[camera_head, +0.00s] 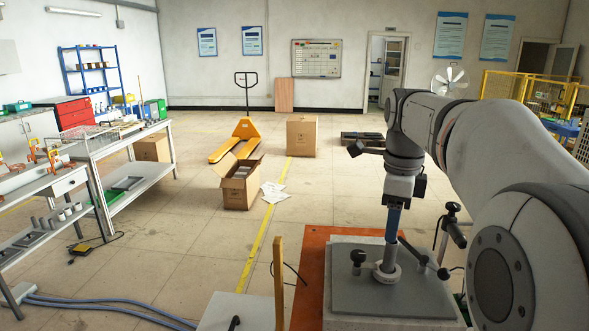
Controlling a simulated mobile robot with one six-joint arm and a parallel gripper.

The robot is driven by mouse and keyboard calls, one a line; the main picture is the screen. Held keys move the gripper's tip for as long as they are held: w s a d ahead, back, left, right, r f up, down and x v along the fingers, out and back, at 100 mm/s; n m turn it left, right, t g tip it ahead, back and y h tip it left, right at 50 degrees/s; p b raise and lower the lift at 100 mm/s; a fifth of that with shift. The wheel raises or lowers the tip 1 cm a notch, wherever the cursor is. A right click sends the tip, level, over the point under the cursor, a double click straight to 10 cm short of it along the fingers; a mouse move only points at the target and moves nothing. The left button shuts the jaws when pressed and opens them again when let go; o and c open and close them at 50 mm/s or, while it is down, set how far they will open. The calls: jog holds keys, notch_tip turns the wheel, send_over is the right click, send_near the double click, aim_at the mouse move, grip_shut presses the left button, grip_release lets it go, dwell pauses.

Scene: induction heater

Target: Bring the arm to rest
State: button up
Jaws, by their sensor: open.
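My arm reaches in from the right, bends at the wrist and points straight down. My gripper (393,232) is open, seen nearly edge-on, with its fingers low over a grey metal plate (352,296). Just below the fingers, a light grey cylindrical part (386,273) with a round, ring-like base stands upright on the plate. The fingers overlap its top in this view, and I cannot tell whether they touch it or stand around it.
Black clamps (358,260) stand on the plate close to the gripper, with another clamp (453,222) at right. A wooden post (278,285) rises at left. Workbenches (110,150), an open carton (240,184) and a pallet jack (240,135) stand farther off. The floor between is mostly clear.

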jog(key=s+a+f+n, duration=0.1)
jog(key=s+f+n, duration=0.1)
jog(key=n, duration=0.1)
jog(key=s+a+f+n+t, duration=0.1)
jog(key=s+a+f+n, duration=0.1)
jog(key=s+n, duration=0.1)
jog(key=s+a+f+n, duration=0.2)
jog(key=n, duration=0.3)
jog(key=shift+s+f, duration=0.15)
jog(key=shift+s, duration=0.15)
jog(key=s+a+f+n+t, duration=0.1)
jog(key=s+a+f+n, duration=0.2)
jog(key=s+f+n, duration=0.5)
jog(key=f+n, duration=0.1)
jog(key=n, duration=0.3)
jog(key=shift+s+a+n+t, duration=0.15)
jog(key=shift+s+n+t, duration=0.15)
jog(key=shift+s+t, duration=0.1)
